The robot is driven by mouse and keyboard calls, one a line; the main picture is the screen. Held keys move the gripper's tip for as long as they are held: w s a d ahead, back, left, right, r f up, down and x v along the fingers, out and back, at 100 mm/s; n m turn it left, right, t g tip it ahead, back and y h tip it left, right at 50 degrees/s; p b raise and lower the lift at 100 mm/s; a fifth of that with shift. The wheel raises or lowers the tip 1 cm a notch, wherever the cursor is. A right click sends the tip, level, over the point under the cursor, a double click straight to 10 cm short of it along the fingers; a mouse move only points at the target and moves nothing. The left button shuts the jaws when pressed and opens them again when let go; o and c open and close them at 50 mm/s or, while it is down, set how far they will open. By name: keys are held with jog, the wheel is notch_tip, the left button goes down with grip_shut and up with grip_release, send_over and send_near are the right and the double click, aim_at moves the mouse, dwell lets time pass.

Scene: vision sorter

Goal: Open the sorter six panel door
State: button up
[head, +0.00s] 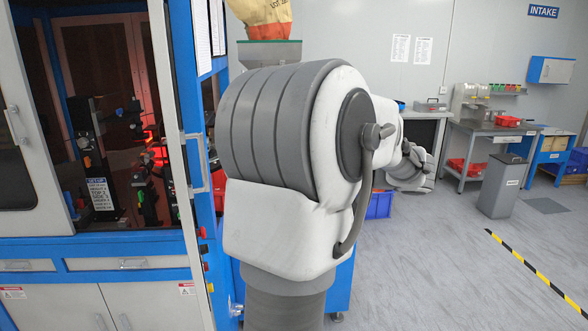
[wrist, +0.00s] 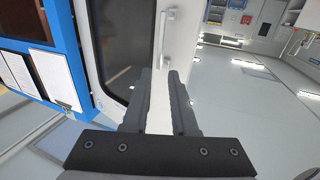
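The blue-and-white sorter (head: 128,249) stands at the left of the head view. In the wrist view a white-framed door panel with a dark window (wrist: 122,45) has a pale bar handle (wrist: 166,32) on its frame. I cannot tell from the frames whether this is panel six or whether it is closed. My gripper (wrist: 164,72) is open and empty, with a narrow gap between its fingertips. The handle lies ahead of the fingertips, apart from them. In the head view my arm hides part of the sorter's right side, and my gripper cannot be made out.
Papers (wrist: 57,77) hang on a blue panel left of the door. Free floor (head: 440,260) lies right of my arm. A grey bin (head: 501,187), a workbench (head: 483,127) and a striped floor line (head: 535,270) are on the right.

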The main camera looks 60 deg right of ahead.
jog(key=shift+v, duration=1.05)
jog(key=shift+r, duration=0.1)
